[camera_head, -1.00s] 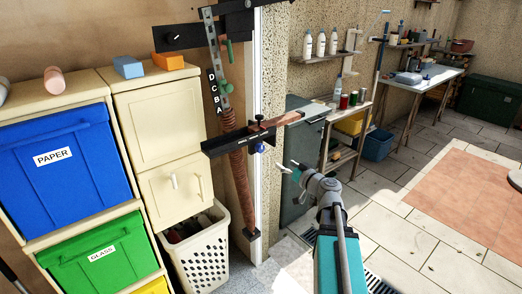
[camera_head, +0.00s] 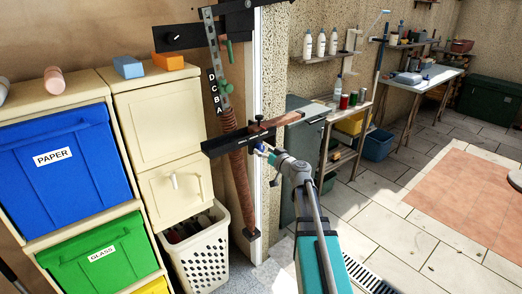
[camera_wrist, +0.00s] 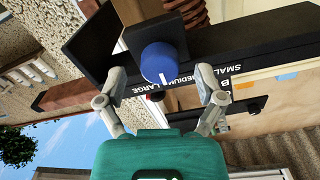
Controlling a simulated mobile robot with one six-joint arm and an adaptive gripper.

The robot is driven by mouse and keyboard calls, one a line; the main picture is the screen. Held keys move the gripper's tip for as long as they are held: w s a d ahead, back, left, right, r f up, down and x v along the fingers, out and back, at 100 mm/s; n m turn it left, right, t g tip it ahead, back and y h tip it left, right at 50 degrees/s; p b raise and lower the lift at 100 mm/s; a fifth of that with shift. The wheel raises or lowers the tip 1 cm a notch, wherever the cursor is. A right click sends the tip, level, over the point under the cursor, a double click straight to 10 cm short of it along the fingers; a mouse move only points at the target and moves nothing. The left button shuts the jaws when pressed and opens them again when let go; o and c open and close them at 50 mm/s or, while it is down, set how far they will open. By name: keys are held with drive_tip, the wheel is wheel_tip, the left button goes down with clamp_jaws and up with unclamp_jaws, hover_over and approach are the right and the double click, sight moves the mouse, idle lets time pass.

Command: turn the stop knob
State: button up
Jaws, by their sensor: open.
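The stop knob is a round blue knob (camera_wrist: 160,63) with a white mark, mounted on a dark bar (camera_wrist: 255,42). Lettering SMALL, MEDIUM, LARGE runs along the bar, and the knob's white mark points toward the middle of it. My gripper (camera_wrist: 162,78) is open, with one finger on each side of the knob; contact is not visible. In the head view my gripper (camera_head: 269,152) is at the right part of the bar (camera_head: 228,141), and the knob is largely hidden by the fingers.
A rust-coloured spring (camera_head: 238,185) hangs beside the door frame, left of my arm. A white basket (camera_head: 203,255) and bins stand at the left. A small workbench (camera_head: 345,125) is behind my arm. Tiled floor (camera_head: 400,225) at the right is clear.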

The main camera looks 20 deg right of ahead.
drive_tip(key=shift+x, duration=0.9)
drive_tip(key=c, duration=1.1)
drive_tip(key=shift+c, duration=0.2)
